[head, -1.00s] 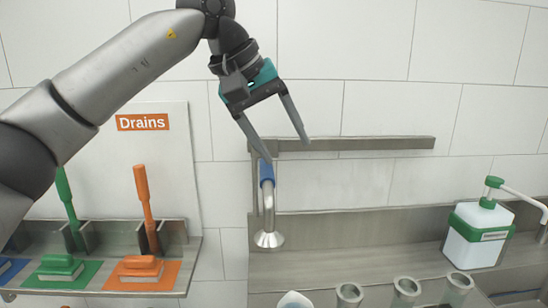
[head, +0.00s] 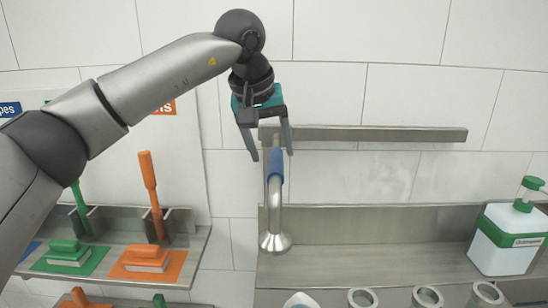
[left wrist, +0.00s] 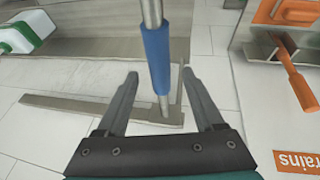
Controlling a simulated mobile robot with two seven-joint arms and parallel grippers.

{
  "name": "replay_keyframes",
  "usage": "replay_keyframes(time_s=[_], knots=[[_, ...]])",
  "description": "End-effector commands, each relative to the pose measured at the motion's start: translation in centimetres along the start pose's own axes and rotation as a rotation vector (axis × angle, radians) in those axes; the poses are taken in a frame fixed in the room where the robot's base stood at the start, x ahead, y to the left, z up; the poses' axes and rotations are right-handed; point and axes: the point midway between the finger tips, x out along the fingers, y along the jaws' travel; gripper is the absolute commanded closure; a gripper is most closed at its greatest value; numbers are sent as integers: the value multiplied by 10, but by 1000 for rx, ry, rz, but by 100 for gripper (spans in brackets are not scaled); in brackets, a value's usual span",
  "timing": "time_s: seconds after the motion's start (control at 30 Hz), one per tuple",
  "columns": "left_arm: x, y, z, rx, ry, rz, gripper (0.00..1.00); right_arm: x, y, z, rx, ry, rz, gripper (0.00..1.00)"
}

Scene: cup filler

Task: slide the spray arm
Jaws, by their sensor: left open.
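The spray arm (head: 273,205) is a metal pipe with a blue sleeve (head: 276,165) and a flared spray head (head: 275,242) at its lower end. It hangs at the left end of a metal wall rail (head: 390,134). My left gripper (head: 271,155) is open and points down, its fingers on either side of the sleeve's upper part. In the left wrist view the blue sleeve (left wrist: 158,60) lies between the open fingers (left wrist: 159,73), with a gap on both sides. Contact is not visible. My right gripper is not in view.
Several metal cups (head: 427,297) stand below the rail. A white and green dispenser (head: 506,240) stands at the right. Orange (head: 147,262) and green brushes (head: 67,254) sit on a shelf at the left. The wall right of the sleeve is clear.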

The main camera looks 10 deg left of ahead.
Motion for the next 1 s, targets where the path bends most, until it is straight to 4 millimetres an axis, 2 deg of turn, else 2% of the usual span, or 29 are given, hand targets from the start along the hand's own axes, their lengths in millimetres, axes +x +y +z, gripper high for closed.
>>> replay_keyframes(time_s=[0.03, 0.2, 0.57, 1.0], knots=[[9, 0, 1, 0, -3, -1, 31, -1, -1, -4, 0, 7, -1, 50], [27, 0, 0, 0, -2, 1, 31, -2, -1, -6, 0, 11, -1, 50], [33, 0, 0, 1, 0, 1, 31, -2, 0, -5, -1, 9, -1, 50], [32, 0, 0, 1, 0, 1, 78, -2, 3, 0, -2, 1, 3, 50]])
